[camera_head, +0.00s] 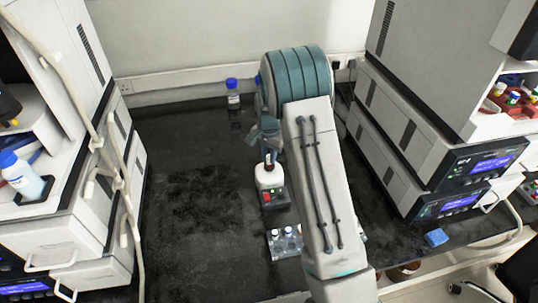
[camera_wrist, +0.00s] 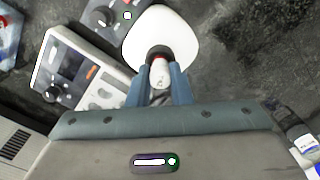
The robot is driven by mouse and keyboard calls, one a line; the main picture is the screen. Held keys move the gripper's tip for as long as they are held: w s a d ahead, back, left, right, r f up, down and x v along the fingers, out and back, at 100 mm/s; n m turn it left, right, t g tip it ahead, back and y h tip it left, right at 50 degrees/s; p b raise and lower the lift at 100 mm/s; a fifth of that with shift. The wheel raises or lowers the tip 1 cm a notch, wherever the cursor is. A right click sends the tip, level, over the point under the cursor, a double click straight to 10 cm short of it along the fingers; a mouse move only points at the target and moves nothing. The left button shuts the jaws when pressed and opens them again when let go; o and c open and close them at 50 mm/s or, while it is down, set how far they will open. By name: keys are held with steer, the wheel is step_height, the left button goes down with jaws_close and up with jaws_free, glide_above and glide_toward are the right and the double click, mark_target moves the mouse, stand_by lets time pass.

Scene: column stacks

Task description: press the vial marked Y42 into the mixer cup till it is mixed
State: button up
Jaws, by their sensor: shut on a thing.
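The mixer (camera_head: 272,176) stands on the dark bench, with a white rounded top, a dark cup and a base with a red button. In the wrist view its white top (camera_wrist: 180,28) and dark cup (camera_wrist: 152,52) lie just beyond my fingertips. My gripper (camera_wrist: 160,80) is shut on a small white vial (camera_wrist: 159,74) with a reddish mark. The vial's far end overlaps the dark cup in this view; I cannot tell how deep it sits or whether it presses down. No Y42 label is readable. In the head view my arm hides most of the gripper and the vial.
A rack of vials (camera_head: 275,246) stands in front of the mixer, partly behind my arm. A blue-capped bottle (camera_head: 232,93) stands at the back. A blue sponge (camera_head: 436,238) lies at right. Instrument stacks flank the bench; the bench left of the mixer is clear.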

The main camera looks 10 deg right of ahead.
steer(key=shift+f, duration=0.35)
steer(key=shift+f+b, duration=0.3)
steer(key=shift+b, duration=0.15)
stand_by(1.5)
steer(key=shift+r, duration=0.1)
stand_by(1.9)
steer(key=shift+r+p, duration=1.65)
steer(key=shift+r, duration=1.3)
steer(key=shift+f, duration=0.1)
